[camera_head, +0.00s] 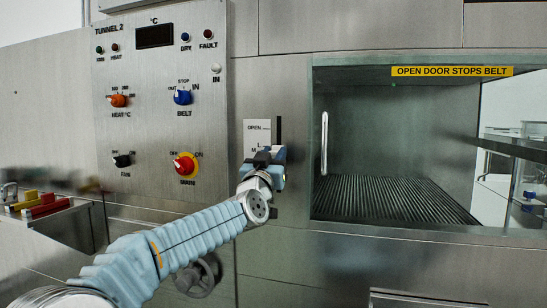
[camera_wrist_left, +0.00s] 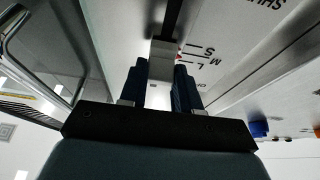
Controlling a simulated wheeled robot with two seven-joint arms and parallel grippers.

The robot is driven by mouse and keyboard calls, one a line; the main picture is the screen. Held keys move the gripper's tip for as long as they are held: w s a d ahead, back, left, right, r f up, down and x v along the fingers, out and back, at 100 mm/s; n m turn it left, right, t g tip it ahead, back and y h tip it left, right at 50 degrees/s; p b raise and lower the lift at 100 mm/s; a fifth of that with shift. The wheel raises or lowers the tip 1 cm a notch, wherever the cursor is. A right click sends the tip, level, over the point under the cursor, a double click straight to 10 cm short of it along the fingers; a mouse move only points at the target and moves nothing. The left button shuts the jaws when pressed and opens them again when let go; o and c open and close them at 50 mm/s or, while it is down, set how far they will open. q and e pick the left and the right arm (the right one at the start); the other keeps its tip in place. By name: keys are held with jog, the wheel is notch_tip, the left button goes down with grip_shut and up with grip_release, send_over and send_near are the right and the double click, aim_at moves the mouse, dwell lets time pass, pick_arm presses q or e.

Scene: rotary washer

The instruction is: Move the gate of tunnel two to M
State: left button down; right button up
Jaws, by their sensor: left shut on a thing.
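The tunnel two gate has a label plate (camera_head: 257,137) with OPEN at the top and L and M below, beside a dark vertical slot (camera_head: 279,129). My left gripper (camera_head: 272,155) is at the slot, low on the plate, and covers the gate's handle in the head view. In the left wrist view, the pale block-shaped gate handle (camera_wrist_left: 162,60) sits between the two dark blue fingers of my left gripper (camera_wrist_left: 160,85), which is shut on it. The letters M, L and S (camera_wrist_left: 197,57) with red ticks lie close beside the handle. Its exact mark is hard to tell. My right gripper is not in view.
The TUNNEL 2 control panel (camera_head: 160,98) with knobs is left of the plate. The washer opening (camera_head: 390,140) with a ribbed belt (camera_head: 390,200) is to the right, with an upright metal handle (camera_head: 324,143) at its edge. A handwheel (camera_head: 199,277) is below my arm.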

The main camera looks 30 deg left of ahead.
pick_arm(q)
jog(key=c, duration=0.8)
grip_release()
jog(key=b+v, duration=0.3)
jog(key=v, duration=1.1)
jog(key=shift+w+d+f, duration=0.1)
jog(key=shift+w, duration=0.05)
